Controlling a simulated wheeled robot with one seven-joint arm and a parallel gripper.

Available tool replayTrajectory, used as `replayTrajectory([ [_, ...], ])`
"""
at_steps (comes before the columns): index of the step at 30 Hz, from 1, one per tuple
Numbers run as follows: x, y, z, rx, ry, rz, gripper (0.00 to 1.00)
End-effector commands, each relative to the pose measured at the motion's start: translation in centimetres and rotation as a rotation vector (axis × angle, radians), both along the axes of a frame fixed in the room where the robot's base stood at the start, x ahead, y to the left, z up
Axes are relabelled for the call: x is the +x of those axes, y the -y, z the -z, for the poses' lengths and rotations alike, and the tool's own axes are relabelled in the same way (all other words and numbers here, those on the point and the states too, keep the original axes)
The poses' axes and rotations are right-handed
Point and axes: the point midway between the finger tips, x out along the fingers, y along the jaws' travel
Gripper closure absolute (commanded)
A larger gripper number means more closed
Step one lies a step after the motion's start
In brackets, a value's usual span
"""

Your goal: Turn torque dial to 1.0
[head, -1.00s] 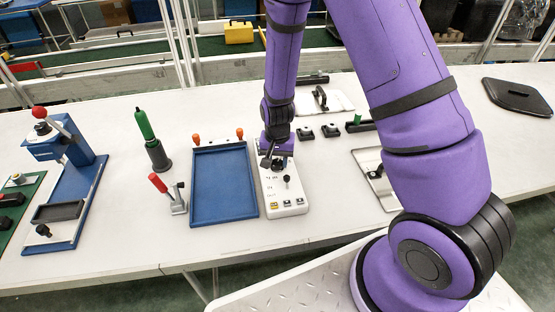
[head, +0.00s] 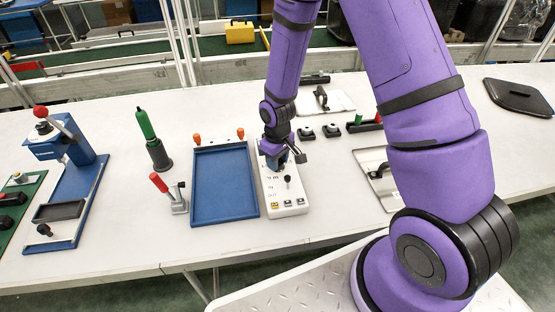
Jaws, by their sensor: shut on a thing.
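A white control box (head: 292,209) lies on the table, with a small black-knobbed lever (head: 287,181) in its middle and small buttons (head: 288,203) along its front edge. My gripper (head: 275,165) points down over the back end of this box. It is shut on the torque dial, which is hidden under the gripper. The dial's pointer and most of its scale cannot be read. Small printed marks show on the box to the left of the lever.
A blue tray (head: 194,200) with orange knobs lies close to the left of the box. A red-handled clamp (head: 175,195) and a green-handled tool (head: 150,140) stand further left. Black-buttoned blocks (head: 306,132) and a white plate with a handle (head: 372,165) lie to the right.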

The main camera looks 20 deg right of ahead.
Motion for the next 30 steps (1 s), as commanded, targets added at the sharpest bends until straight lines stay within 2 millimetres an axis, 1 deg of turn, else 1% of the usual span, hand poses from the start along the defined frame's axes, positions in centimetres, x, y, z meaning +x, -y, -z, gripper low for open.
replayTrajectory([
  [18,-0.03,-0.09,-0.02,0.000,0.002,-0.577,0.86],
  [24,-0.07,-0.09,-0.02,0.000,0.001,-0.731,0.86],
  [30,-0.11,-0.11,-0.02,0.001,0.001,-0.840,0.86],
])
